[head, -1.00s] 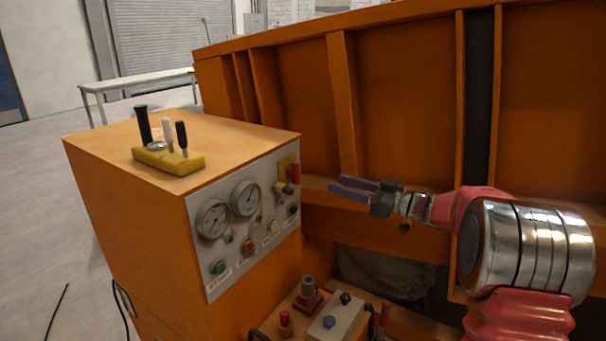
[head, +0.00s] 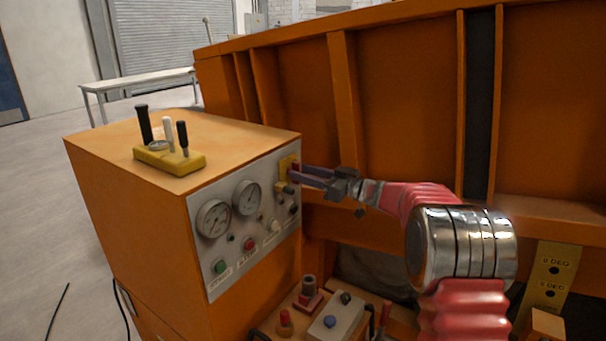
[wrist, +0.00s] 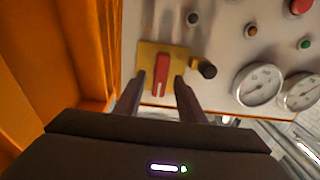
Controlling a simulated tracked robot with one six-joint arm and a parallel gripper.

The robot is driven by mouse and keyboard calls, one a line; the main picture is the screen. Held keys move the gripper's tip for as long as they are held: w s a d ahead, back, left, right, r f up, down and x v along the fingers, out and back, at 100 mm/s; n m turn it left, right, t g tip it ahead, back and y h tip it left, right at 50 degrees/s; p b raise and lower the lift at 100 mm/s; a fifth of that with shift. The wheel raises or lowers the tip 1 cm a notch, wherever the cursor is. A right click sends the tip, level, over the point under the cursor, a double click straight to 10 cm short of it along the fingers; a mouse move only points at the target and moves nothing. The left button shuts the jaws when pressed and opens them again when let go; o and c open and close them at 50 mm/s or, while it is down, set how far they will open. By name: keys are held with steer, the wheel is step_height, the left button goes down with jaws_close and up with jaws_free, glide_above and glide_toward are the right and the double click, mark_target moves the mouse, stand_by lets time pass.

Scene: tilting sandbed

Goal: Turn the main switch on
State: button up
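The main switch is a red handle (wrist: 161,72) on a yellow plate (wrist: 148,52) on the grey control panel. In the head view the yellow plate (head: 285,166) is at the panel's upper right corner, with the red handle partly hidden by my fingers. My gripper (head: 297,172) is at the switch, coming from the right. In the wrist view my gripper (wrist: 159,84) is open, with one finger on each side of the handle's lower end. A gap shows between fingers and handle; I cannot tell how deep the fingertips reach.
A black knob (wrist: 207,69) sits close beside the right finger. Gauges (head: 213,218) and buttons (head: 249,244) share the panel. A yellow lever block (head: 168,160) stands on top of the orange cabinet (head: 110,150). The orange sandbed wall (head: 400,90) rises behind my arm.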

steer(key=shift+w+a, duration=0.2)
steer(key=shift+a, duration=0.15)
jaws_close()
stand_by(0.3)
